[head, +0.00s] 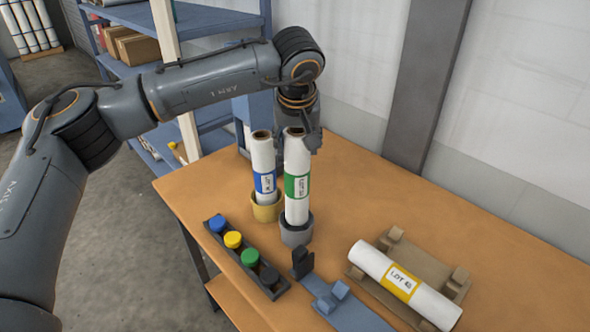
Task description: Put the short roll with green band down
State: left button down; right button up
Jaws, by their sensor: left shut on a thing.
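The roll with the green band (297,158) stands upright, white with a dark core at its top end. Its lower end is at a grey round cup (297,235) on the table and appears to be inside the rim; I cannot tell whether it rests on the cup's bottom. My left gripper (303,136) is shut on this roll near its top, reaching from behind; the fingers are partly hidden by the roll. My right gripper is not in view.
A roll with a blue band (263,160) stands close on the left in a yellow cup (267,211). A yellow-banded roll (376,266) lies on a brown cradle (440,262). A dark rack (213,222) of coloured caps and a blue cradle (352,314) are in front. The table's back right is clear.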

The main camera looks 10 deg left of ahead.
aim_at(297, 167)
pick_arm(q)
jog(key=shift+s+f, duration=0.1)
jog(key=shift+f, duration=0.7)
notch_tip(297, 167, down, 4)
jog(key=shift+r+p, duration=0.2)
jog(key=shift+p, duration=0.55)
jog(key=shift+f, duration=0.25)
jog(key=shift+f+b, duration=0.2)
jog(key=shift+b, duration=0.15)
jog(key=shift+c, duration=2.4)
grip_release()
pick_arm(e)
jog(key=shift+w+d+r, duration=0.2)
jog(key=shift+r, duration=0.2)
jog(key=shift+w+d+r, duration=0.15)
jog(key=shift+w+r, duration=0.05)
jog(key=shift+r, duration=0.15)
